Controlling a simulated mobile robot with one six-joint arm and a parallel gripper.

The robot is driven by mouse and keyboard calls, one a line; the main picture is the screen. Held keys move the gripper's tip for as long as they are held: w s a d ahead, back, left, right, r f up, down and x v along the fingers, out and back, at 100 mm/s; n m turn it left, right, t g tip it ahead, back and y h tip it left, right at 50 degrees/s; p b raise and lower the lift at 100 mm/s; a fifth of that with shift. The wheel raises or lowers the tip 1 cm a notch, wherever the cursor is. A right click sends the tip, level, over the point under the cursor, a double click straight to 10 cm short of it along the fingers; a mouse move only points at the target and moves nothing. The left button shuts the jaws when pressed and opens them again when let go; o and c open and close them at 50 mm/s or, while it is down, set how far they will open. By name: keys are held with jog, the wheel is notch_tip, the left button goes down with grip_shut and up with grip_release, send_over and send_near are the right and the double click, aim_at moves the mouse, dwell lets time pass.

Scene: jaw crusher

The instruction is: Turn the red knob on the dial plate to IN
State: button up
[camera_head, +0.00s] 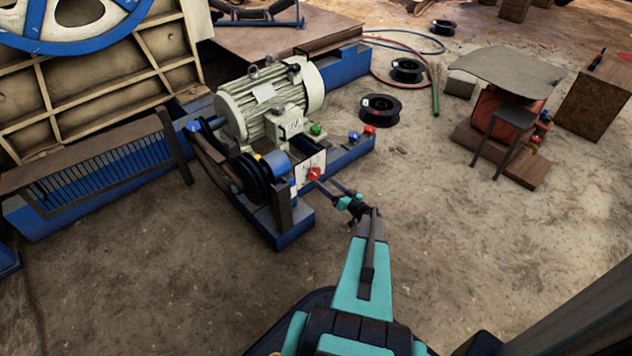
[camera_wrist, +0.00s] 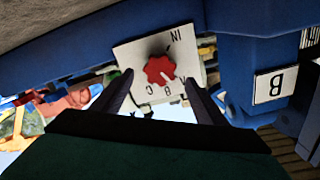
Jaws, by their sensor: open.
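The red knob (camera_head: 315,173) sits on a white dial plate (camera_head: 306,163) at the front of the blue motor frame in the head view. In the wrist view the knob (camera_wrist: 159,70) is at the middle of the plate (camera_wrist: 130,54), which appears upside down with IN at its upper right and B and C along its lower edge. Where the knob points is hard to tell. My gripper (camera_head: 322,187) is open just in front of the knob. Its two dark fingers (camera_wrist: 160,88) show on either side below the knob, apart from it, with nothing between them.
A cream motor (camera_head: 270,103) stands behind the plate. Green (camera_head: 316,129), blue (camera_head: 354,136) and red (camera_head: 369,130) knobs sit on the frame nearby. Black pulleys (camera_head: 262,180) are close on the left. A plate marked B (camera_wrist: 275,85) shows beside it.

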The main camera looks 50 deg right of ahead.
aim_at(316, 176)
jog(key=shift+w+d+b, duration=0.2)
jog(key=shift+w+b, duration=0.7)
jog(key=shift+w, duration=2)
jog(key=c, duration=1)
jog(key=shift+s+a, duration=0.15)
jog(key=shift+a, duration=0.4)
jog(key=shift+w+d+r, duration=0.1)
jog(key=shift+w+d, duration=0.1)
jog(key=shift+d, duration=0.15)
jog(key=shift+c, duration=0.2)
